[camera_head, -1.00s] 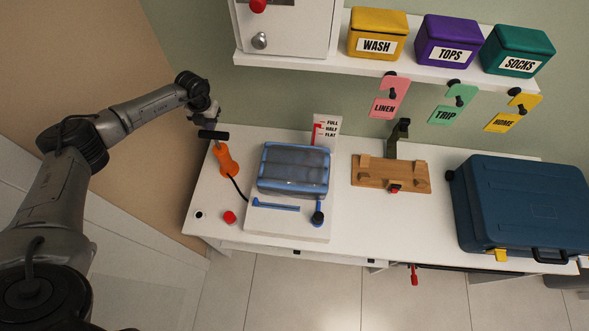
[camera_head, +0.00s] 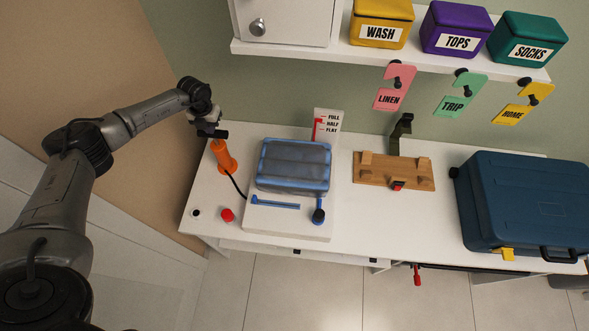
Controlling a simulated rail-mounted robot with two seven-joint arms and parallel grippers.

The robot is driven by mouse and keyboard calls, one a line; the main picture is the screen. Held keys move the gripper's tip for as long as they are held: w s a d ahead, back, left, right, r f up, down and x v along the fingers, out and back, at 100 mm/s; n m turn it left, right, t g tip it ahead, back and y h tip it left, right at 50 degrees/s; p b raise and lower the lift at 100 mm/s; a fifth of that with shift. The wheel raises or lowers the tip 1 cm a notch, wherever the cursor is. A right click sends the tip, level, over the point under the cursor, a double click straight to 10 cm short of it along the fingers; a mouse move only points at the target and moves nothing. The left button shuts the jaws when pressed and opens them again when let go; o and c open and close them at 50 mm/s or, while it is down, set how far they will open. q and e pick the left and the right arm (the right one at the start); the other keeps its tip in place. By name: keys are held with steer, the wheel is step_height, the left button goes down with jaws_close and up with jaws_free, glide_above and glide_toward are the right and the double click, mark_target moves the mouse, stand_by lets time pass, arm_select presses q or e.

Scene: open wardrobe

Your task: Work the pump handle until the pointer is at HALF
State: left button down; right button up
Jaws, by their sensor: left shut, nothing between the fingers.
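The orange pump (camera_head: 223,157) stands upright at the left end of the white table, with a dark hose running right. Its black crossbar handle (camera_head: 219,134) is at the top, close above the body. My left gripper (camera_head: 208,130) is shut and empty, over the left part of the handle and partly hiding it; I cannot tell whether it touches. The white gauge board (camera_head: 328,120) reads FULL, HALF and FLAT from top to bottom. Its red pointer (camera_head: 317,126) is on the left of the words; its exact mark is too small to tell. My right gripper is out of view.
A blue-framed clear-topped case (camera_head: 293,168) sits right of the pump. A red button (camera_head: 227,215) is at the front left. A wooden stand (camera_head: 400,176) and a blue suitcase (camera_head: 528,200) are farther right. A shelf (camera_head: 330,58) with bins hangs above.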

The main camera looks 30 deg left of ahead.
arm_select(q)
step_height(320, 180, down, 4)
steer(key=shift+f+b, duration=0.1)
steer(key=shift+b, duration=1.15)
steer(key=shift+r+p, duration=0.85)
steer(key=shift+r, duration=0.1)
step_height(320, 180, up, 7)
steer(key=p, duration=0.6)
steer(key=shift+r, duration=0.2)
steer(key=shift+f, duration=0.2)
